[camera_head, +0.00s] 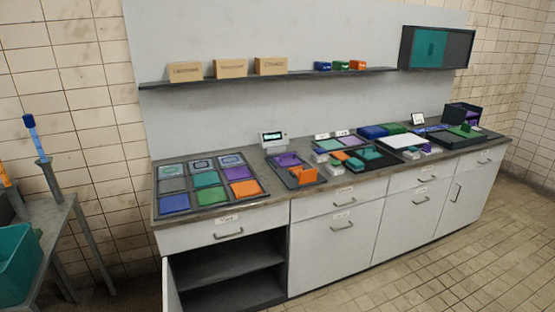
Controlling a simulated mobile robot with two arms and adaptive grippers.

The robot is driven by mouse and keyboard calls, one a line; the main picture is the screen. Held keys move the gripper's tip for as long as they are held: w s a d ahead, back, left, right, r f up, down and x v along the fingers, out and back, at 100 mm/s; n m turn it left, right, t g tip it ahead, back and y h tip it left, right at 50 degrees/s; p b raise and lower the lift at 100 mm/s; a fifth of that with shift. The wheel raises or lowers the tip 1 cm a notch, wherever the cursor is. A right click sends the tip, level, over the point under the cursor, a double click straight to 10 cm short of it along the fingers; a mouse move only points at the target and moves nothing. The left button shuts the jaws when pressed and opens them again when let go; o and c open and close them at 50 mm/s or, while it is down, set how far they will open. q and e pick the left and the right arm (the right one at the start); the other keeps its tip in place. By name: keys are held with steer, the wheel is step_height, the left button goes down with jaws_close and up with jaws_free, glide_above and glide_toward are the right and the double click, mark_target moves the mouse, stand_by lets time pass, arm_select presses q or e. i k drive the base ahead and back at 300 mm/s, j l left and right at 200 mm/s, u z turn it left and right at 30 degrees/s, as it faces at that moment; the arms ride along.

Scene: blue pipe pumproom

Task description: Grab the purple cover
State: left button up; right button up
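Several purple pieces lie on the long counter, and I cannot tell which one is the cover. A flat purple square (240,173) sits in the right column of the grid tray at the left end. A purple part (287,160) lies on a small dark tray right of it, behind an orange part. Another flat purple piece (351,141) lies farther right, next to a pale green one. A purple box-like piece (465,112) stands at the far right end, partly hidden. Neither of my grippers shows in this view.
The counter (236,206) stands against a grey panel, its lower left cabinet (222,279) open. A shelf (275,76) above holds cardboard boxes and small coloured blocks. A side table with a teal bin (18,262) is at the left. The tiled floor in front looks clear.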

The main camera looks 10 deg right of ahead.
mark_target(289, 160)
steer(key=i+l+u, duration=0.2)
steer(key=l, duration=0.15)
steer(key=i+l+u, duration=0.15)
steer(key=l, duration=0.25)
steer(key=l+u, duration=0.2)
steer(key=l, duration=0.2)
steer(key=i+l+u, duration=0.2)
steer(key=l, duration=0.2)
